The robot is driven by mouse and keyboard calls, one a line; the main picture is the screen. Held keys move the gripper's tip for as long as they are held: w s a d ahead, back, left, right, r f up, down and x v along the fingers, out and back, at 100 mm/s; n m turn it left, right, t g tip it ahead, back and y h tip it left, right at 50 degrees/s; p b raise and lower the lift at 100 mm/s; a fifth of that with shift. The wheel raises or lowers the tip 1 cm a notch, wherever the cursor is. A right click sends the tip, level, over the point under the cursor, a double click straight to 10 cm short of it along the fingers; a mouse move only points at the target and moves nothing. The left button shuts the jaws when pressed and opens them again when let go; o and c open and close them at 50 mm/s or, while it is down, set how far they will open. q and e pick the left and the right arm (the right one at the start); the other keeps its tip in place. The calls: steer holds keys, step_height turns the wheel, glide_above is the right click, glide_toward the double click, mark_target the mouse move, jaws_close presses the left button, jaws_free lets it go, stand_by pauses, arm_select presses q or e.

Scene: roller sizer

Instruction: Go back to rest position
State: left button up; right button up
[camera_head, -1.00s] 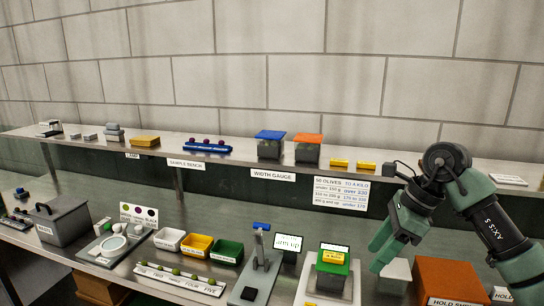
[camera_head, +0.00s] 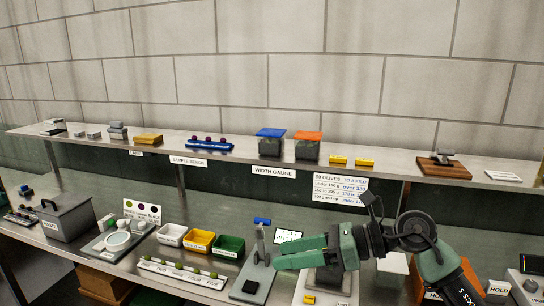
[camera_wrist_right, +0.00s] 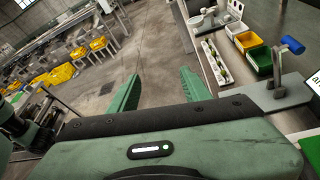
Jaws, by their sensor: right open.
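My right gripper (camera_head: 275,254) shows at the lower right of the head view, with its two green fingers pointing left above the lower bench (camera_head: 150,206). It is in front of the scale at the right of the bench and hides part of it. In the right wrist view my right gripper (camera_wrist_right: 160,92) has its fingers spread apart, with grey floor seen between them and nothing held. My left gripper is not in view.
White, yellow (camera_head: 200,241) and green (camera_head: 230,248) trays stand on the bench. A grey stand with a blue handle (camera_head: 262,221) is close by the fingertips. An upper shelf (camera_head: 225,158) holds several small items. Yellow bins (camera_wrist_right: 62,73) stand across the open floor.

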step_height(320, 180, up, 4)
steer(key=s+a+m+t+y, duration=0.1)
steer(key=a+m+t+y, duration=0.2)
steer(key=m+y, duration=0.2)
steer(key=w+d+r+m+t+h, duration=0.25)
steer(key=d+m+t, duration=0.45)
steer(key=m+t, duration=0.75)
steer(key=s+d+f+m+g+h, duration=0.1)
steer(key=d+f+m+h, duration=0.5)
steer(key=f+m+h, duration=0.4)
steer(key=s+d+f+m+g+h, duration=0.2)
steer(key=d+f+m+h, duration=0.55)
steer(key=m, duration=0.35)
steer(key=s+d+f+m+g, duration=0.1)
steer(key=s+f+m+g, duration=0.5)
steer(key=s+f, duration=0.65)
steer(key=s+a+f+g+y, duration=0.1)
steer(key=s+f+g, duration=0.35)
steer(key=s, duration=0.25)
steer(key=s+a+f+g, duration=0.1)
steer(key=s+f+g, duration=0.2)
steer(key=s+f, duration=0.35)
step_height(320, 180, down, 24)
steer(key=s+r+g, duration=0.1)
steer(key=s, duration=0.2)
steer(key=s+d+f+g, duration=0.1)
steer(key=s+d+f, duration=0.2)
steer(key=s+f, duration=1.2)
steer(key=shift+s+f, duration=0.25)
steer(key=shift+f, duration=0.45)
